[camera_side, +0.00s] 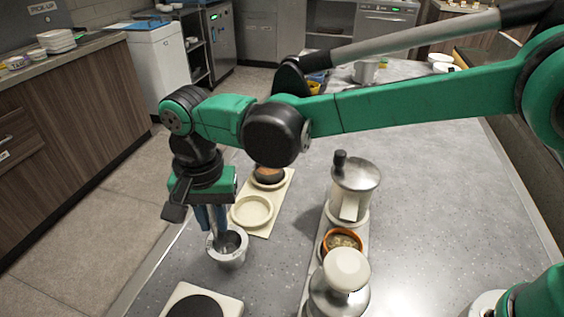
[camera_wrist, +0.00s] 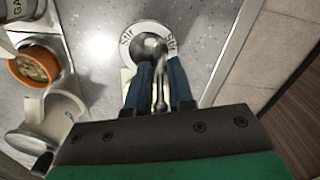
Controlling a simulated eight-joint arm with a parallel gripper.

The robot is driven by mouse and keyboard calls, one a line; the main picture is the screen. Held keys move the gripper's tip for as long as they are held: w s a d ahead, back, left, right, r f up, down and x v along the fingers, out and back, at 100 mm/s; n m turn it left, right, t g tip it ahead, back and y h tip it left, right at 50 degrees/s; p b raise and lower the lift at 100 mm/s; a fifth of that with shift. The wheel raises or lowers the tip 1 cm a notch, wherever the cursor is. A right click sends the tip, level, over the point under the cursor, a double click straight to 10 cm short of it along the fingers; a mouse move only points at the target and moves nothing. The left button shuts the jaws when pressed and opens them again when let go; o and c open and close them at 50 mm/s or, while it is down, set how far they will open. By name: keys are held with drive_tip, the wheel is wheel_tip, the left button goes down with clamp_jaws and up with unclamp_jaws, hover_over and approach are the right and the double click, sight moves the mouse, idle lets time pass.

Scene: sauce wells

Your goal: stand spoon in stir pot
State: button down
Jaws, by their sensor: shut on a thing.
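The stir pot (camera_side: 232,262) is a small pale pot standing upright on the grey table, left of centre in the side view. In the wrist view its pale rim (camera_wrist: 171,31) carries the word "Stir". My gripper (camera_side: 217,228) points down just above and into the pot's mouth. Its blue fingers (camera_wrist: 160,72) are shut on the shiny metal spoon (camera_wrist: 160,98). The spoon looks roughly upright, its lower end over or inside the pot's opening. Whether it touches the pot's bottom is hidden.
A cream board with an empty round well (camera_side: 251,211) lies behind the pot. A board with a black disc (camera_side: 195,307) is in front. To the right stand a lidded dispenser (camera_side: 354,186), an orange bowl (camera_side: 342,240) and a cream-topped jar (camera_side: 346,270). The table's left edge is near.

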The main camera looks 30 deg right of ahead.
drive_tip(key=shift+f, duration=0.5)
drive_tip(key=shift+f, duration=0.2)
idle(0.3)
drive_tip(key=shift+c, duration=0.2)
unclamp_jaws()
drive_tip(key=shift+r, duration=0.1)
idle(0.4)
drive_tip(key=shift+r, duration=4.45)
drive_tip(key=shift+d, duration=0.1)
